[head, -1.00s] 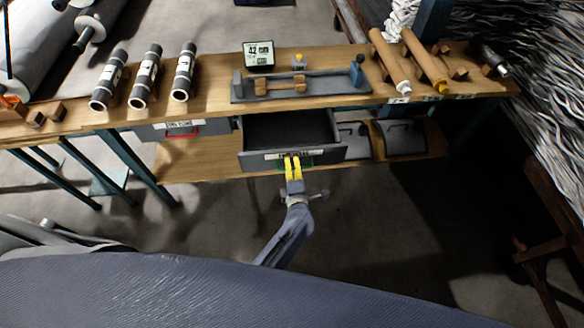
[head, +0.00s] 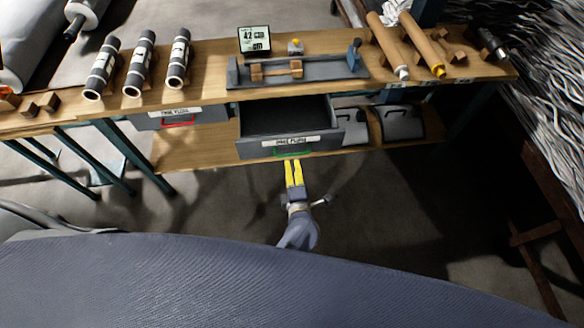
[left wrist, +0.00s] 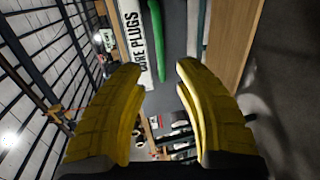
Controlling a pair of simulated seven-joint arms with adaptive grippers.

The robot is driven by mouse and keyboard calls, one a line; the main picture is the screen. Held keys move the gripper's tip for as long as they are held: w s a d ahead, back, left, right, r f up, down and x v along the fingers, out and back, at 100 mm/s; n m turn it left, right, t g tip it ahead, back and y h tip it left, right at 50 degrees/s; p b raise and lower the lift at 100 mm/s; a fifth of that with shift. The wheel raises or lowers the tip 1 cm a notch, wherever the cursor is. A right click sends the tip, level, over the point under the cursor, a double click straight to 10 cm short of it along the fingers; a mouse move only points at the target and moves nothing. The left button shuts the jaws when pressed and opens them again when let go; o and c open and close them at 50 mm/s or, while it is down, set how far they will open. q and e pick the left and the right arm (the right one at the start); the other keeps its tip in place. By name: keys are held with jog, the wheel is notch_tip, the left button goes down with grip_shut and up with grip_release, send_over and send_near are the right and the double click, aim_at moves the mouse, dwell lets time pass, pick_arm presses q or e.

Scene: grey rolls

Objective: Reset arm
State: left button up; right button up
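My left gripper (head: 294,173) has yellow fingers and points at the front of an open grey drawer (head: 256,148) under the bench. The drawer has a green handle (head: 293,154) and a white label, which reads "CORE PLUGS" in the left wrist view (left wrist: 133,38). The fingers are just in front of the handle, apart from it. In the left wrist view the two fingers (left wrist: 160,75) stand apart with nothing between them, and the green handle (left wrist: 157,38) is beyond them. My right gripper is not in view.
The wooden bench (head: 205,91) carries several dark rolls at the left, a grey fixture (head: 297,73), a small display (head: 254,40) and brown rolls at the right. A closed drawer with a red handle (head: 177,123) is to the left. The floor in front is clear.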

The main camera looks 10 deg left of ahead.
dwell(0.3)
pick_arm(q)
jog(key=s+d+f+m+h, duration=0.2)
jog(key=d+f+m+h, duration=0.45)
jog(key=f+m, duration=0.35)
jog(key=s+a+f+m+g+h, duration=0.1)
jog(key=s+f+m+g, duration=0.1)
jog(key=s+f+m, duration=0.5)
jog(key=s+f+m+g+h, duration=0.1)
jog(key=s+f+m+g, duration=0.2)
jog(key=f, duration=0.7)
jog(key=s+a+f+m+g+y, duration=0.1)
jog(key=s+a+f+m+g, duration=0.1)
jog(key=s+a+f, duration=0.35)
jog(key=s+a+f+m+g, duration=0.1)
jog(key=s+a+f+g, duration=0.2)
jog(key=s+f, duration=0.6)
jog(key=s+a+f+m+g+y, duration=0.2)
jog(key=s+a+f+g, duration=0.1)
jog(key=s+a, duration=1)
jog(key=s, duration=0.5)
jog(key=shift+a+f+m, duration=0.15)
jog(key=shift+a+m, duration=0.05)
jog(key=shift+m, duration=0.1)
jog(key=shift+w+y, duration=0.1)
jog(key=shift+y, duration=0.15)
